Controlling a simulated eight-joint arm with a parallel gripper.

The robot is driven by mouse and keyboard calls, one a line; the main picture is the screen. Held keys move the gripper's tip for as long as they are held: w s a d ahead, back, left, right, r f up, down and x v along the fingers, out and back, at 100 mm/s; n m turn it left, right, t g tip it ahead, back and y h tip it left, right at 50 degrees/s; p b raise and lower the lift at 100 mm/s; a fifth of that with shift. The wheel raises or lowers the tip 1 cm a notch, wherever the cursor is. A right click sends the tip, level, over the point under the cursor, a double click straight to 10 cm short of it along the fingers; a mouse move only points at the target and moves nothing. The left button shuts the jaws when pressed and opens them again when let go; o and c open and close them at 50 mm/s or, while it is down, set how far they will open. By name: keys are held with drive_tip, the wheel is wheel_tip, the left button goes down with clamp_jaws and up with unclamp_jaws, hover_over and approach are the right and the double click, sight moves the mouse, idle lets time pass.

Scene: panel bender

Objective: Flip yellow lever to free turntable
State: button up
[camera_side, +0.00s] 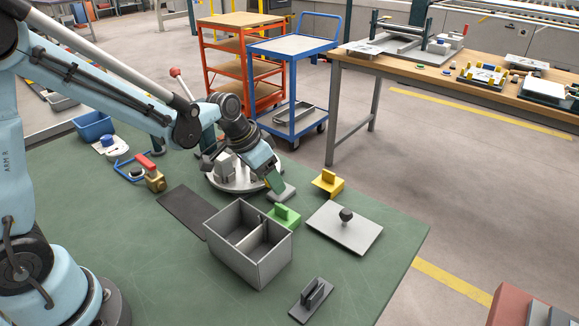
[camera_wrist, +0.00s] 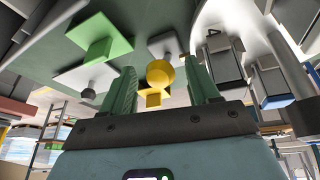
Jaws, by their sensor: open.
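In the wrist view, a round yellow knob (camera_wrist: 160,73), apparently the end of the yellow lever, shows between the fingers of my gripper (camera_wrist: 160,68). Behind it is a small grey plate (camera_wrist: 166,43), which also shows in the side view (camera_side: 284,193). My gripper (camera_side: 275,183) is open, with green fingers pointing down beside the turntable (camera_side: 231,187), a pale round disc carrying grey blocks. The gripper hides the knob in the side view. Whether the fingers touch the knob, I cannot tell. The turntable's curved edge shows at right in the wrist view (camera_wrist: 285,65).
A yellow tabbed block (camera_side: 328,183) stands right of my gripper. A green tabbed block (camera_side: 284,216) and a grey divided bin (camera_side: 247,262) are in front. A plate with a dark knob (camera_side: 345,230) lies to the right.

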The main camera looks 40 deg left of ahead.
clamp_jaws()
idle(0.3)
drive_tip(key=w+g, duration=0.1)
drive_tip(key=g, duration=0.1)
drive_tip(key=w+r+g, duration=0.1)
drive_tip(key=w+g, duration=0.1)
drive_tip(key=shift+w+g, duration=0.1)
drive_tip(key=shift+g, duration=0.2)
drive_tip(key=shift+w+f+n+g, duration=0.1)
drive_tip(key=shift+w+n+g, duration=0.05)
drive_tip(key=shift+w+g, duration=0.7)
drive_tip(key=shift+w+f+n+g, duration=0.15)
drive_tip(key=shift+w+g, duration=0.4)
drive_tip(key=shift+g, duration=0.6)
drive_tip(key=shift+w, duration=0.15)
